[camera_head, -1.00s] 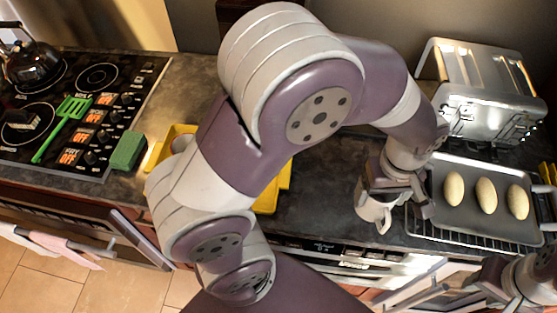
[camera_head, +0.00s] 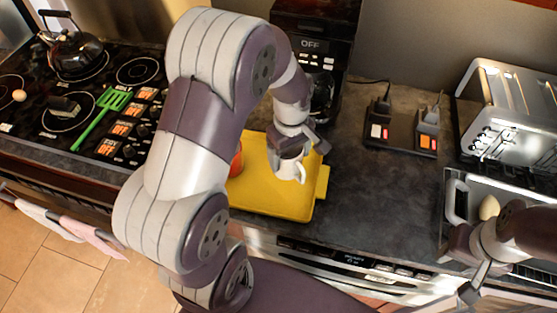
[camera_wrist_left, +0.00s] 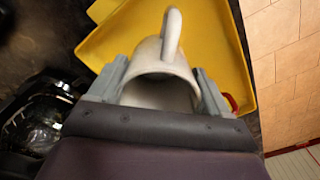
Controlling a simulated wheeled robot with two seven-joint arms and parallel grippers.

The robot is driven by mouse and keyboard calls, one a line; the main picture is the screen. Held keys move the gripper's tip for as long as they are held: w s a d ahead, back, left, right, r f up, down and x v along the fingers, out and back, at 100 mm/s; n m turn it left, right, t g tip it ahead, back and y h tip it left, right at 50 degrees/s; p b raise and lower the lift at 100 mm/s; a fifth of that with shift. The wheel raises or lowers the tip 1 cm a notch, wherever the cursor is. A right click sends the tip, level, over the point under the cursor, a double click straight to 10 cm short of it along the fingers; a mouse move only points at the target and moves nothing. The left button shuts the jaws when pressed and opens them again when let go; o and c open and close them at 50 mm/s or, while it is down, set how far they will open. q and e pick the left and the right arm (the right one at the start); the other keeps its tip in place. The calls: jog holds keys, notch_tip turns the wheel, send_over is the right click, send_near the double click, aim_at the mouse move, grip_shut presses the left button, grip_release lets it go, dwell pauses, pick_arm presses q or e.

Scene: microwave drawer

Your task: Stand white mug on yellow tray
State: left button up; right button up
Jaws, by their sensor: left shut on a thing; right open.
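The white mug (camera_head: 290,168) is over the yellow tray (camera_head: 285,203) on the dark counter. My left gripper (camera_head: 296,148) is shut on the mug from above. In the left wrist view the mug (camera_wrist_left: 165,62) sits between the two fingers of the gripper (camera_wrist_left: 162,92), with its handle pointing up the picture and the tray (camera_wrist_left: 215,30) behind it. Whether the mug touches the tray cannot be told. My right gripper (camera_head: 472,270) is open and empty at the lower right, near the baking tray.
An orange-red object (camera_head: 237,160) is on the tray, partly hidden by my left arm. A coffee machine (camera_head: 310,60) stands behind the tray. A black power strip (camera_head: 400,135), toaster (camera_head: 510,105) and baking tray (camera_head: 458,200) are to the right. The counter between is clear.

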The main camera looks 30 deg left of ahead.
pick_arm(q)
jog(key=shift+s+a+f, duration=0.15)
jog(key=shift+a+f, duration=0.6)
jog(key=shift+a, duration=0.15)
jog(key=f, duration=0.2)
jog(key=f+p, duration=0.1)
jog(key=shift+d+f, duration=0.2)
jog(key=shift+d, duration=0.05)
jog(key=shift+a, duration=0.1)
jog(key=shift+f, duration=0.1)
jog(key=o, duration=1.2)
notch_tip(320, 180, up, 12)
jog(key=f+b, duration=0.1)
jog(key=m+t, duration=0.1)
jog(key=m, duration=1.2)
send_near(283, 165)
jog(key=s+d+f, duration=0.2)
jog(key=s+f, duration=0.1)
jog(key=s+d+f, duration=0.1)
jog(key=s+f, duration=0.1)
jog(key=shift+d, duration=0.1)
jog(key=shift+n, duration=0.3)
